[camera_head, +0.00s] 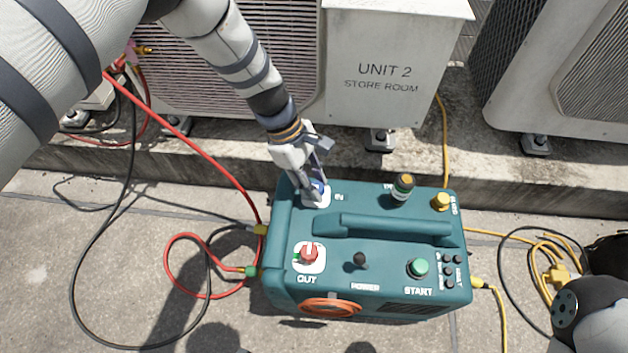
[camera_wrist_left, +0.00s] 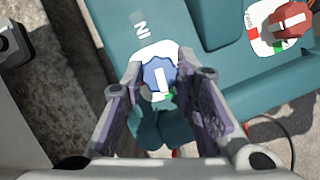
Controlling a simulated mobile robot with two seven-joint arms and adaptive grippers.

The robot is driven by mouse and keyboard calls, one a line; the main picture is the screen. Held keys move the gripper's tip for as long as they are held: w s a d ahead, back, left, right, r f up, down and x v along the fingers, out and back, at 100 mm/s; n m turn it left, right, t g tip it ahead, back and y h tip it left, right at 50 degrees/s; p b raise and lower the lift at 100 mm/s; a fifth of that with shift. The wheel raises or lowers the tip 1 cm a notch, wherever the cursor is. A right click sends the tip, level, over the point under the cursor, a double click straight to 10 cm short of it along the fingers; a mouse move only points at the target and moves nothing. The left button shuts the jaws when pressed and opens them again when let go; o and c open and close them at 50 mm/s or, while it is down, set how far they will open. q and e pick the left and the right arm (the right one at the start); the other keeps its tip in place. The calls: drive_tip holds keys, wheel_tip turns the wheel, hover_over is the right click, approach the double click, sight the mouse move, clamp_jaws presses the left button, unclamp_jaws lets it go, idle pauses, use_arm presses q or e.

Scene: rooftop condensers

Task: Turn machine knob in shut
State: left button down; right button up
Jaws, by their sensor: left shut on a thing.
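The teal machine (camera_head: 390,275) stands on the concrete ground. Its blue IN knob (camera_head: 319,187) is at the back left of the top, on a white plate, partly hidden by my left gripper (camera_head: 316,190). In the left wrist view the blue knob (camera_wrist_left: 159,76) has a white pointer bar, and the fingers of my left gripper (camera_wrist_left: 160,98) are on both sides of it, shut on it. A small green mark shows at the plate's lower edge. The red OUT knob (camera_head: 309,253) is at the front left; it also shows in the left wrist view (camera_wrist_left: 290,22). My right gripper is not in view.
A carry handle (camera_head: 390,229) runs across the machine's top. A black power switch (camera_head: 360,260), green START button (camera_head: 418,268) and yellow knob (camera_head: 441,201) stand up nearby. Red, black and yellow hoses lie around it. The UNIT 2 condenser (camera_head: 390,100) is behind.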

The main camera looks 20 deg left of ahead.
use_arm(q)
drive_tip(key=m+g, duration=0.1)
drive_tip(key=m, duration=0.1)
drive_tip(key=m+b, duration=0.1)
drive_tip(key=m, duration=0.1)
drive_tip(key=shift+w+f+g+y+b, duration=0.1)
drive_tip(key=shift+f+g+y+b, duration=0.05)
drive_tip(key=shift+g+y+b, duration=0.2)
drive_tip(key=m+g+y+b, duration=0.1)
drive_tip(key=m, duration=0.4)
drive_tip(key=shift+w+d+b, duration=0.1)
drive_tip(key=shift+b, duration=0.2)
drive_tip(key=m+g+y+b, duration=0.1)
drive_tip(key=m, duration=0.2)
drive_tip(key=shift+d, duration=0.1)
drive_tip(key=shift+m+g+y+b, duration=0.3)
drive_tip(key=shift+m+y, duration=0.55)
drive_tip(key=shift+m, duration=1.25)
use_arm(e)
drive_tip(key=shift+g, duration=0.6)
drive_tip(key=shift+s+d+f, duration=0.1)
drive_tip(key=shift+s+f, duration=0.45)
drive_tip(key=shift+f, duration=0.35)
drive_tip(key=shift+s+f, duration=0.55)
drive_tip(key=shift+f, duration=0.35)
use_arm(q)
drive_tip(key=shift+d, duration=0.1)
drive_tip(key=c, duration=1.3)
unclamp_jaws()
drive_tip(key=shift+r, duration=0.25)
